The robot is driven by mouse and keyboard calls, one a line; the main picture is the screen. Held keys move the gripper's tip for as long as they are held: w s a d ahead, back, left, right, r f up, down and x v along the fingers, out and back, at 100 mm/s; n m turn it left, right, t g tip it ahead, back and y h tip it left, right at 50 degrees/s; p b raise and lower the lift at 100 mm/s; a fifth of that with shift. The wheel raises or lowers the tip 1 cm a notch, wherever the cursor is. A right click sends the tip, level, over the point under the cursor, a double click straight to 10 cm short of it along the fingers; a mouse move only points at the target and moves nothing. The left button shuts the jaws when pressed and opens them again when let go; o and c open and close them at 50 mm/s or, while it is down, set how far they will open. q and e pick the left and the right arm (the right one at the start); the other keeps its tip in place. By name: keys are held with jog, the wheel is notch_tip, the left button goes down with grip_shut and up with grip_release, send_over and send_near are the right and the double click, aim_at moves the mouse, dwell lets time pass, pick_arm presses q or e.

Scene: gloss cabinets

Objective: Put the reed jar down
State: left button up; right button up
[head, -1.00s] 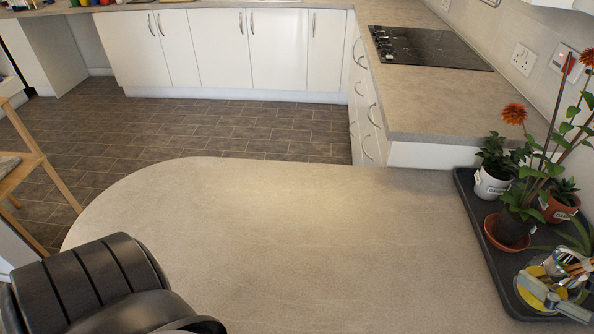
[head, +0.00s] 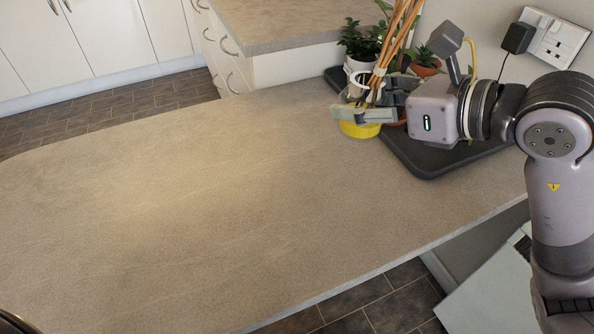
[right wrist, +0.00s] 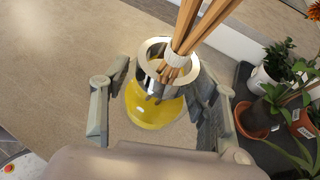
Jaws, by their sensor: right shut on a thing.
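The reed jar (head: 358,129) is a round glass jar with yellow liquid and several light wooden reeds. My right gripper (head: 368,113) is shut on it, with a finger on either side. In the head view the jar shows at the left edge of the dark tray, against the bare counter. In the right wrist view the jar (right wrist: 152,108) is between the fingers, its reeds rising past the top edge. I cannot tell whether its base touches the counter. My left gripper is not in view.
The dark tray (head: 438,160) holds potted plants, including a white pot (right wrist: 262,80) and a terracotta pot (head: 427,68). The stone-look counter (head: 200,190) is clear to the left and in front. A wall socket (head: 560,38) with a plug is behind my right arm.

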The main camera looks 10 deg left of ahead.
notch_tip(320, 180, down, 16)
jog(key=b, duration=0.3)
jog(key=shift+r, duration=0.1)
notch_tip(320, 180, down, 4)
jog(key=shift+r+b, duration=0.1)
jog(key=shift+b, duration=0.25)
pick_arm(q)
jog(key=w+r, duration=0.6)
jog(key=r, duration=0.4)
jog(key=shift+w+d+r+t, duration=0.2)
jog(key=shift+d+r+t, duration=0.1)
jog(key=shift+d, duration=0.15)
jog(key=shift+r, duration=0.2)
pick_arm(e)
jog(key=shift+f, duration=0.3)
jog(key=o, duration=1.4)
jog(key=shift+r, duration=0.15)
